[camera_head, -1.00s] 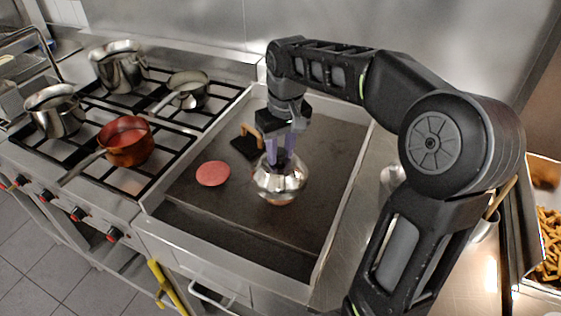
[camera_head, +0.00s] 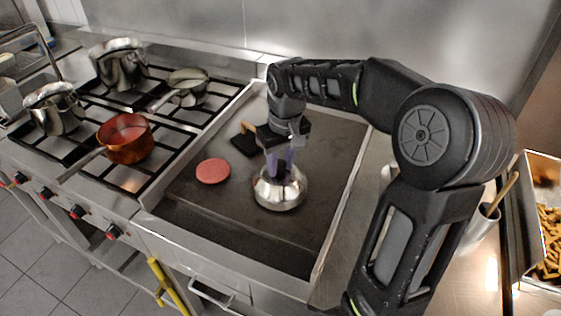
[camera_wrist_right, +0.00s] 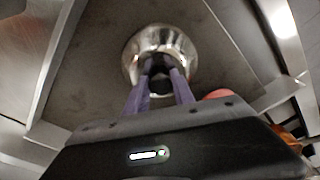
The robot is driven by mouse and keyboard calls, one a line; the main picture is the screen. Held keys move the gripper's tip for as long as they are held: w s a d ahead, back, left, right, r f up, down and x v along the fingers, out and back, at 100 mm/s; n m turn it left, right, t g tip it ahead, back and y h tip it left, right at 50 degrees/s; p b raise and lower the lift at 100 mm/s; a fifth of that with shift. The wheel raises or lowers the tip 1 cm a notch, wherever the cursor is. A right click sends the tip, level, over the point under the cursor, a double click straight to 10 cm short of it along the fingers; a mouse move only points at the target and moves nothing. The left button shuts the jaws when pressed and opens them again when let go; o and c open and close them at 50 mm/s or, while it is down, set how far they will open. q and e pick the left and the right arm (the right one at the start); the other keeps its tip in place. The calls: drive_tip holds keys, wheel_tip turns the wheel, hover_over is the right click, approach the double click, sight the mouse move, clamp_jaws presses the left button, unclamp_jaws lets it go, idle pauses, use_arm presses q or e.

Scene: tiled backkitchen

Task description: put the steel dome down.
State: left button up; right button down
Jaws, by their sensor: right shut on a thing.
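The steel dome (camera_head: 281,194) is a small shiny bowl-shaped cover on the dark griddle plate (camera_head: 222,222), near the middle of the head view. My right gripper (camera_head: 281,172) is above it with its purple fingers pointing down, shut on the dark knob at its top. The wrist view also shows the dome (camera_wrist_right: 160,40) beyond the fingers (camera_wrist_right: 160,88). The dome looks level, with its rim at or very near the griddle; I cannot tell whether it touches. My left gripper is not in view.
A pink patty (camera_head: 213,171) lies left of the dome. A black press with a wooden handle (camera_head: 246,142) is behind it. The raised griddle walls surround them. A copper pan (camera_head: 126,143) and steel pots stand on the burners at left. The griddle's front is clear.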

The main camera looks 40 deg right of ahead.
sight(283, 176)
drive_tip(key=c, duration=1.1)
unclamp_jaws()
drive_tip(key=shift+o, duration=0.2)
drive_tip(key=shift+r+p, duration=0.65)
drive_tip(key=shift+r, duration=0.1)
wheel_tip(283, 176, up, 12)
drive_tip(key=s, duration=0.1)
drive_tip(key=shift+s+f+b, duration=0.15)
drive_tip(key=shift+s+b, duration=0.05)
drive_tip(key=shift+b, duration=0.2)
drive_tip(key=shift+a+f, duration=0.1)
drive_tip(key=shift+a, duration=0.05)
